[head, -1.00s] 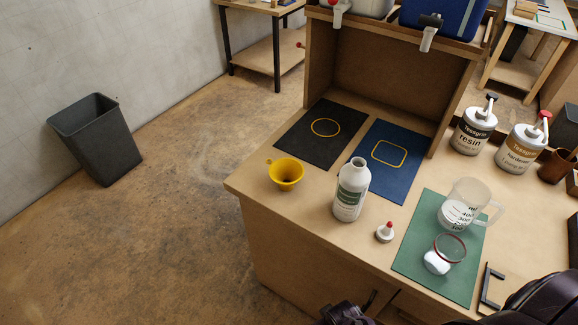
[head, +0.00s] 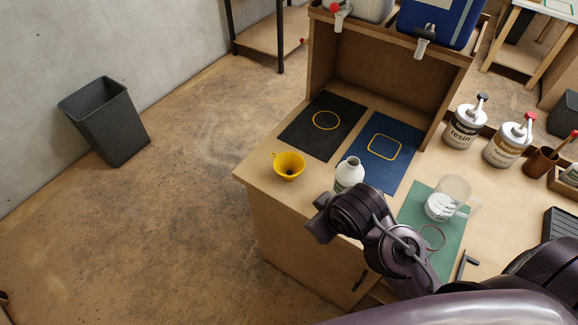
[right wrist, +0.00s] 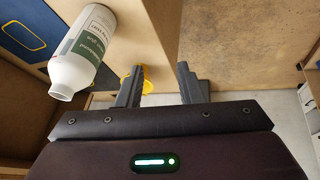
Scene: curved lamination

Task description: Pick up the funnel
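The yellow funnel (head: 289,166) stands on the wooden bench near its left corner in the head view, wide mouth up, with a small tab on its rim. In the right wrist view a bit of the yellow funnel (right wrist: 148,87) shows behind the left finger. My right gripper (right wrist: 163,78) is open and empty, its two fingers apart. In the head view my right arm reaches over the front of the bench, and its hand is right of and nearer than the funnel. The fingers cannot be made out there. My left gripper is not in view.
A white bottle (head: 349,174) stands between the funnel and my right arm; it also shows close in the right wrist view (right wrist: 88,50). A black mat (head: 322,142) and blue mat (head: 408,173) lie behind. A measuring jug (head: 446,203) stands on the green mat (head: 447,257).

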